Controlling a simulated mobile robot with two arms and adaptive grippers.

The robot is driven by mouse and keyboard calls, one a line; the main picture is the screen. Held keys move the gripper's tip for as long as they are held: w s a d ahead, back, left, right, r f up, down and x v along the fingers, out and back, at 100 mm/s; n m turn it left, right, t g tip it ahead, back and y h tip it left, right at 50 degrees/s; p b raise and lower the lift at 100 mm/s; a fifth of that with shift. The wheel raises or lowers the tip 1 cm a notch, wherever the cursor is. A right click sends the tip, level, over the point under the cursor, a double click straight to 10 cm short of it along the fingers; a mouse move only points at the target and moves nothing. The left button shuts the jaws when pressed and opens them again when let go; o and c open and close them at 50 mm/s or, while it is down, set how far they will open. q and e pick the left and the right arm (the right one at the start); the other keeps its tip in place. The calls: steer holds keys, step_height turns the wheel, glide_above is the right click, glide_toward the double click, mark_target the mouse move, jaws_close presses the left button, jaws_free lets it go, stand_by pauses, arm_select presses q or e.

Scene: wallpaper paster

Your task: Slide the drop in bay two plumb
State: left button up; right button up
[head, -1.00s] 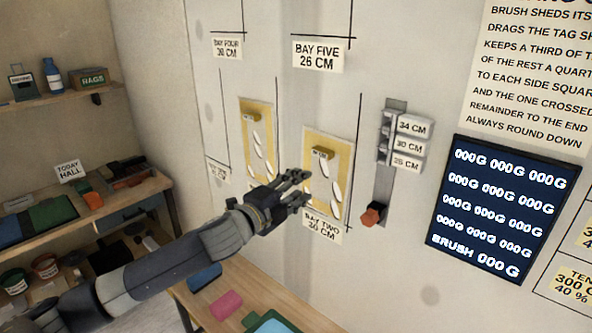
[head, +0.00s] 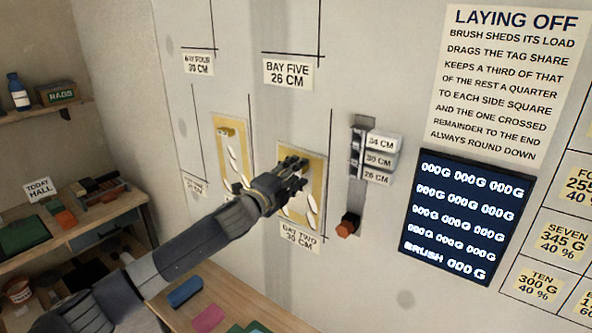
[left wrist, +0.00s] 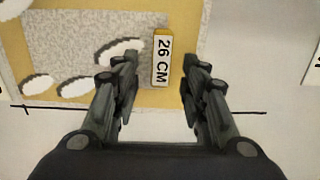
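The bay two drop is a yellow-edged panel (head: 318,172) with white ovals, flat on the wall above the "BAY TWO 30 CM" label (head: 299,238). In the left wrist view the panel (left wrist: 85,45) has a grey speckled middle and a yellow block marked "26 CM" (left wrist: 162,62). My left gripper (head: 296,165) is at the panel's upper part and hides that block in the head view. In the left wrist view the left gripper (left wrist: 160,72) is open, its fingers on either side of the block with gaps. My right gripper is not in view.
A similar panel (head: 246,140) with its own yellow block is to the left. To the right is a slotted grey bracket (head: 355,200) with an orange knob (head: 348,225) and 34, 30 and 26 CM labels. A dark gram board (head: 467,215) is farther right. A bench (head: 240,290) stands below.

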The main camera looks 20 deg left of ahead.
arm_select(q)
steer(key=shift+w+d, duration=0.1)
steer(key=shift+w, duration=0.2)
jaws_close()
steer(key=c, duration=0.7)
jaws_free()
steer(key=shift+c, duration=0.2)
jaws_close()
steer(key=shift+s+f, duration=0.1)
steer(key=shift+s, duration=0.05)
